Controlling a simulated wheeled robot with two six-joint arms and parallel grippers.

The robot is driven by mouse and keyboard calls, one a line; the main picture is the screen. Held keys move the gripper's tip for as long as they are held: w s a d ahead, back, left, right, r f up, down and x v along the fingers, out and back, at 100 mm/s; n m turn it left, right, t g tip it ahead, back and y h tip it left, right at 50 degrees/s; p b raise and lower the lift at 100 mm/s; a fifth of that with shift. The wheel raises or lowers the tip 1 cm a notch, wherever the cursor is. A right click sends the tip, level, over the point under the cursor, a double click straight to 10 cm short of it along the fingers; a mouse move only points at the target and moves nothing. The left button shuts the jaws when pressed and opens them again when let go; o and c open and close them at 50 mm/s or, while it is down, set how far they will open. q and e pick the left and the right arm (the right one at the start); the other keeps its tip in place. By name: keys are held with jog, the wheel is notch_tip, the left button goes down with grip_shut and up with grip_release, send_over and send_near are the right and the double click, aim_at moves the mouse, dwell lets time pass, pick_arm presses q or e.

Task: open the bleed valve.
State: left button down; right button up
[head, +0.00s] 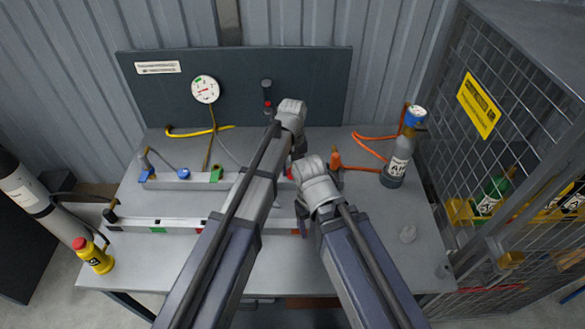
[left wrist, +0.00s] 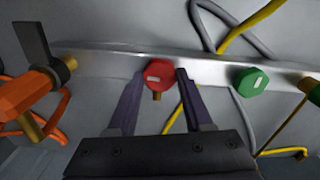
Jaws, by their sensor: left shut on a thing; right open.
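A round red valve knob (left wrist: 159,73) with a pale mark sits on a grey manifold bar (left wrist: 110,62). In the left wrist view my left gripper (left wrist: 161,76) has one finger on each side of the knob and is shut on it. In the head view only a sliver of the red knob (head: 290,173) shows, and my own arm hides most of the left fingers. A green knob (head: 216,175) and a blue knob (head: 183,173) are on the same bar. My right gripper (head: 303,227) is open, pointing down over the front bar, and partly hidden by its wrist.
A round gauge (head: 205,89) is on the dark back panel (head: 310,75). A yellow canister (head: 93,256) stands front left. A mesh cage (head: 520,100) bounds the right side.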

pick_arm(q)
jog(key=shift+n, duration=0.6)
jog(key=shift+c, duration=1.5)
grip_release()
jog(key=shift+r, duration=0.1)
pick_arm(e)
jog(key=shift+r, duration=0.15)
pick_arm(q)
notch_tip(320, 180, up, 8)
jog(key=p, duration=0.8)
jog(key=shift+f, duration=0.2)
pick_arm(e)
notch_tip(320, 180, up, 8)
jog(key=shift+f, duration=0.2)
